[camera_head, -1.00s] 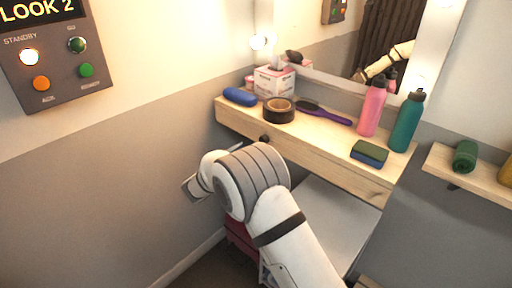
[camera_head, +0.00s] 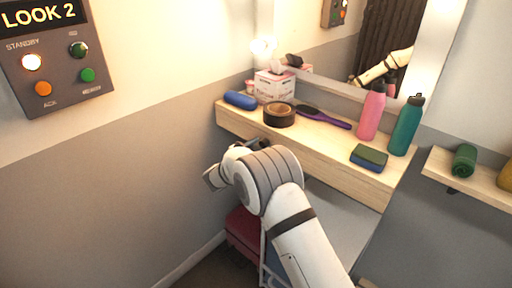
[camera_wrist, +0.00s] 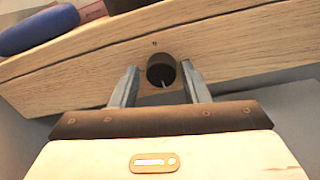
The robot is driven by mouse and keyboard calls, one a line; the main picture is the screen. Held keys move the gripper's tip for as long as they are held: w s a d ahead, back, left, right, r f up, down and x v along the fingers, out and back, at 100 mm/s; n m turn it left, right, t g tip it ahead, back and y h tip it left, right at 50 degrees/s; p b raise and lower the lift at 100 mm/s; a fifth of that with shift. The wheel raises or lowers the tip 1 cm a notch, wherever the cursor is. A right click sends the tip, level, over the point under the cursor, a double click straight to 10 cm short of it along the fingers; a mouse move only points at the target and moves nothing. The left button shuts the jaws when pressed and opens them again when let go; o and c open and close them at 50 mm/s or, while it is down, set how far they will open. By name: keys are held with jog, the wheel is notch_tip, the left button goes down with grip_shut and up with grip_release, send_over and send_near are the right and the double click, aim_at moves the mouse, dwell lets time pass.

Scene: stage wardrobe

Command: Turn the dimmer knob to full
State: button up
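The dimmer knob (camera_wrist: 161,70) is a dark round knob on the front face of the wooden shelf (camera_wrist: 240,45). A thin pale mark shows near its lower edge, and a small mark is on the wood above it. My gripper (camera_wrist: 160,80) is open, with one grey finger on each side of the knob. A small gap shows between each fingertip and the knob. In the head view my gripper (camera_head: 258,144) is at the shelf's front edge, and my wrist and the gripper largely hide the knob.
On the shelf are a blue case (camera_head: 240,100), dark tape roll (camera_head: 279,120), purple brush (camera_head: 325,117), tissue box (camera_head: 275,86), sponge (camera_head: 369,157), pink bottle (camera_head: 371,113) and teal bottle (camera_head: 406,127). A wall panel (camera_head: 47,60) is at left. Red and blue items lie below.

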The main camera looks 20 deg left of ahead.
jog(key=c, duration=0.7)
jog(key=shift+a+r, duration=0.1)
jog(key=shift+r, duration=0.05)
jog(key=shift+b, duration=0.4)
